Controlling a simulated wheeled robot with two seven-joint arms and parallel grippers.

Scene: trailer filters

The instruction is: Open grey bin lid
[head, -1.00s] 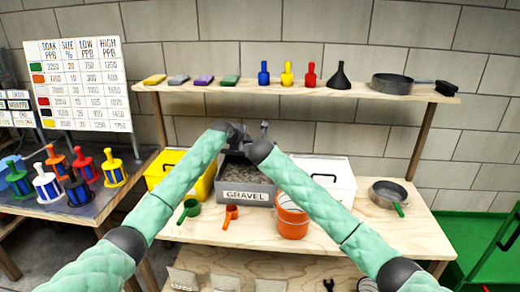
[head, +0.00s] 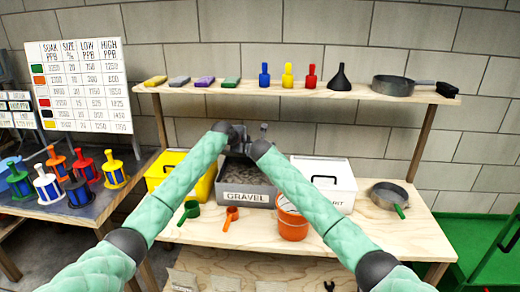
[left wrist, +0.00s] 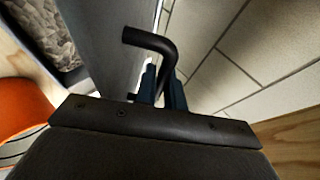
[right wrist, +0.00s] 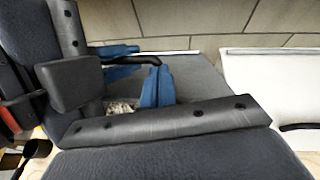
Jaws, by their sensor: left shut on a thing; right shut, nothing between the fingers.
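The grey bin (head: 246,194) labelled GRAVEL stands on the wooden bench with gravel showing inside. Its grey lid (left wrist: 105,38) is raised and stands steeply tilted at the back of the bin; the arms partly hide it in the head view. The lid has a black bar handle (left wrist: 152,42). My left gripper (left wrist: 165,90) is shut on this handle. My right gripper (right wrist: 157,88) is shut and empty, close to the handle and in front of the lid, which also shows in the right wrist view (right wrist: 195,72). Contact between the right fingers and the lid cannot be told.
A yellow bin (head: 162,168) stands left of the grey bin, a white bin (head: 335,178) right. An orange bucket (head: 293,222), a green scoop (head: 191,209) and an orange scoop (head: 231,215) sit in front. A shelf (head: 300,92) with bottles and sponges runs above.

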